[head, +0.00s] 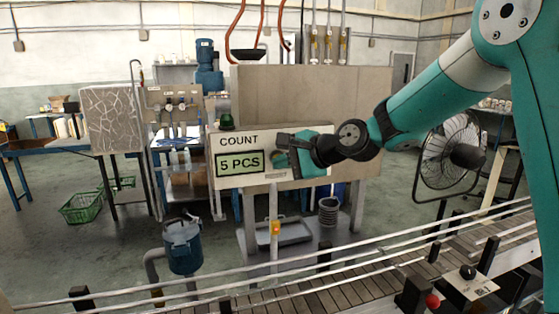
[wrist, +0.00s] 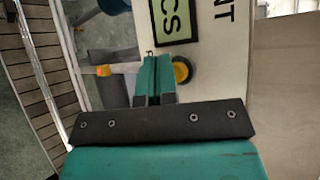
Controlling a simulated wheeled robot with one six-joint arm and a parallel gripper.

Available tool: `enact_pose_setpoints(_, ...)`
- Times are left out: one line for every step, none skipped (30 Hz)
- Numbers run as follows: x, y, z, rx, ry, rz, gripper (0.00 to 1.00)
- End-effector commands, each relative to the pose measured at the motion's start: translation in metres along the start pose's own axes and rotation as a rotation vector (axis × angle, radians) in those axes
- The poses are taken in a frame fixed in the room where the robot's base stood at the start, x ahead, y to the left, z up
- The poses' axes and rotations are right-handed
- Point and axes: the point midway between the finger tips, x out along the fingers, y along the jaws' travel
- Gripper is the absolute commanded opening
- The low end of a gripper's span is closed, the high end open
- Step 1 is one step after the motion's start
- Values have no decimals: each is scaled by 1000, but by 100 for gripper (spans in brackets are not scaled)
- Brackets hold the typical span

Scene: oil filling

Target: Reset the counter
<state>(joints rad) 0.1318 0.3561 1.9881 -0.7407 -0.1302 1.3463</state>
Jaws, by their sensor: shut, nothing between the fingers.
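The counter is a white panel (head: 228,188) reading "COUNT" above a green display (head: 240,163) that shows "5 PCS". In the wrist view the display (wrist: 172,25) appears turned sideways. A round yellow button (wrist: 182,72) with a dark rim is on the panel beside the display. My gripper (head: 282,160) is in front of the panel, just right of the display. Its teal fingers (wrist: 152,62) are shut and empty, with the tips close beside the button and partly over it. I cannot tell whether they touch it. In the head view my gripper hides the button.
A conveyor (head: 350,283) with metal rails runs across the front. A green lamp (head: 226,121) sits on the panel's top. An orange-yellow part (head: 275,228) is on the post below. A large fan (head: 450,155) stands at right, and a blue canister (head: 183,245) at lower left.

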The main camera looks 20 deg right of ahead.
Motion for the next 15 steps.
enact_pose_setpoints(0, 0, 0, 0, 0, 0, 0)
enact_pose_setpoints(1, -1, 0, 0, 0, 0, 0)
enact_pose_setpoints(1, -1, -1, 0, 0, 0, 0)
enact_pose_setpoints(1, -1, -1, 0, 0, 0, 0)
enact_pose_setpoints(1, -1, -1, 0, 0, 0, 0)
enact_pose_setpoints(2, -2, -1, 0, 0, 0, 0)
enact_pose_setpoints(2, -2, -2, 0, 0, 0, 0)
enact_pose_setpoints(2, -2, -2, 0, 0, 0, 0)
enact_pose_setpoints(3, -2, -2, 1, 0, 1, 0)
enact_pose_setpoints(3, -2, -2, 1, 0, 1, 0)
enact_pose_setpoints(3, -2, -2, 1, 0, 1, 0)
enact_pose_setpoints(4, -2, -3, 1, 0, 1, 0)
enact_pose_setpoints(4, -3, -3, 1, 0, 1, 0)
enact_pose_setpoints(4, -3, -3, 1, 0, 1, 0)
enact_pose_setpoints(4, -3, -3, 1, 0, 1, 0)
